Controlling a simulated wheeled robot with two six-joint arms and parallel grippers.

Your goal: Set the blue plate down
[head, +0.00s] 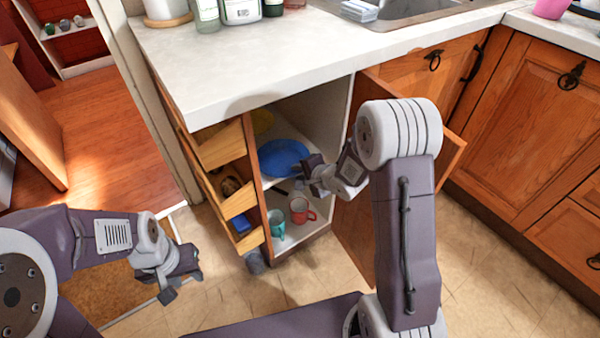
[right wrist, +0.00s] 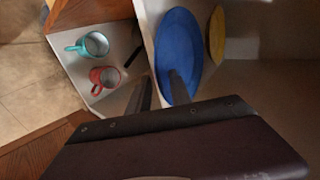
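The blue plate (head: 283,157) lies on the upper shelf (head: 284,183) inside the open cabinet and looks flat there. In the right wrist view the plate (right wrist: 177,45) shows just beyond my right gripper (right wrist: 160,82). One finger overlaps the plate's near part and the other is beside its rim, with a gap between them. My right gripper (head: 304,176) is at the cabinet opening, by the plate's right front edge; it looks open, and contact with the plate cannot be made out. My left gripper (head: 178,285) hangs over the floor at left; its finger gap is unclear.
A yellow plate (head: 263,122) is behind the blue one. A teal mug (head: 276,223) and a red mug (head: 302,211) stand on the cabinet's lower level. Pulled-out drawers (head: 226,150) are left of the opening; an open door (head: 353,235) is right. The countertop (head: 240,65) overhangs.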

